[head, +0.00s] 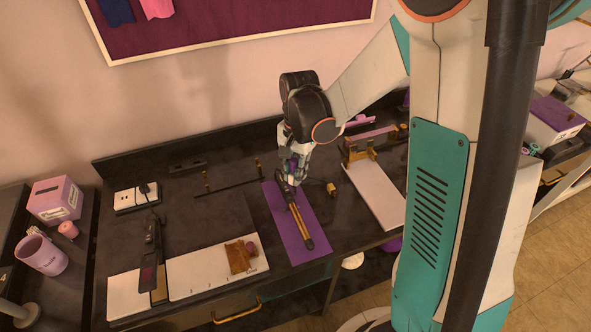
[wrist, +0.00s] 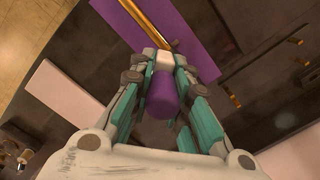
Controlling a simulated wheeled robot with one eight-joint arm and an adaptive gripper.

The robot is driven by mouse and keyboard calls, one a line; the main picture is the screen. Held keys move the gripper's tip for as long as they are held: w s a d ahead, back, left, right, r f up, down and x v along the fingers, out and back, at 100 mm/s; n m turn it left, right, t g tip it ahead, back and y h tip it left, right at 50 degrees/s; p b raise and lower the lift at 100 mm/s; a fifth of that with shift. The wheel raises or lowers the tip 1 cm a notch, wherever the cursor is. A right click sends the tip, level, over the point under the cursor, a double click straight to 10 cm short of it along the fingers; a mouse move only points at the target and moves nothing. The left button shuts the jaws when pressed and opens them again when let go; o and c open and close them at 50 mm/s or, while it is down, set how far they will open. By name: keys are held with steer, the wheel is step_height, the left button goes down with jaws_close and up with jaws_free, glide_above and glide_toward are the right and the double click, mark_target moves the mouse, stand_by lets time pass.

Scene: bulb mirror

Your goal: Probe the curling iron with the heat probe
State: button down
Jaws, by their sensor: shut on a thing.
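The curling iron (head: 297,218) has a gold barrel and dark ends and lies on the purple mat (head: 311,208). In the wrist view its gold barrel (wrist: 151,25) runs up from the gripper across the mat (wrist: 190,22). My gripper (head: 291,178) is over the mat's far end, at the iron's far end. In the wrist view my gripper (wrist: 164,80) is shut on a purple cylinder with a pale tip, which looks like the heat probe (wrist: 162,97). The fingers hide part of it, and I cannot tell whether its tip touches the iron.
A small gold cylinder (head: 332,189) stands right of the mat. A white board (head: 376,196) lies farther right. A purple mug (head: 41,254) is far left.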

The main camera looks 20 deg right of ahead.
steer(key=shift+f+b, duration=2.3)
steer(key=shift+f, duration=0.65)
steer(key=shift+f+b, duration=0.55)
steer(key=shift+b, duration=0.15)
steer(key=shift+r, duration=0.15)
steer(key=shift+r+p, duration=2.95)
steer(key=shift+r, duration=1.45)
